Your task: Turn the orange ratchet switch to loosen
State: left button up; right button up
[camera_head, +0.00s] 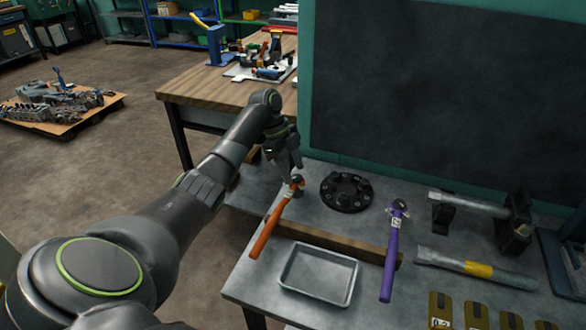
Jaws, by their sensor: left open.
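The orange ratchet (267,232) lies slanted on the grey workbench, its handle towards the lower left and its dark head at the upper right. My left gripper (290,172) points down right by the ratchet's head. Its jaws are open. I cannot tell whether a finger touches the head, and the switch on the head is too small to make out. My right gripper is not in view.
A purple ratchet (391,250) lies to the right, a black round flange (346,191) behind. An empty metal tray (318,258) sits in front of a raised wooden strip (335,240). Metal bars, one with a yellow band (476,268), lie at right. A dark panel (440,90) stands behind.

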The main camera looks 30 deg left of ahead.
pick_arm(q)
jog(key=shift+d+f, duration=0.1)
jog(key=shift+f, duration=0.3)
jog(key=shift+c, duration=0.4)
jog(key=c, duration=0.9)
jog(key=shift+r+n+p, duration=0.2)
jog(key=shift+n+p, duration=0.1)
jog(key=shift+p, duration=0.45)
jog(key=n+t+y+p, duration=0.1)
jog(key=n+p, duration=0.3)
jog(key=p, duration=0.2)
jog(key=n+t+y+p, duration=0.1)
jog(key=n+p, duration=0.4)
jog(key=p, duration=0.1)
jog(key=s+d+n+t+y+p, duration=0.1)
jog(key=n+p, duration=0.3)
jog(key=p, duration=0.2)
jog(key=shift+r+n+t+y, duration=0.15)
jog(key=shift+n+t+y, duration=0.15)
jog(key=shift+t, duration=0.1)
jog(key=shift+d+n+y+p, duration=0.15)
jog(key=shift+n+y+p, duration=0.35)
jog(key=shift+n+p, duration=0.6)
jog(key=shift+f+n+y+p, duration=0.3)
jog(key=shift+n+p, duration=0.25)
jog(key=shift+n, duration=0.25)
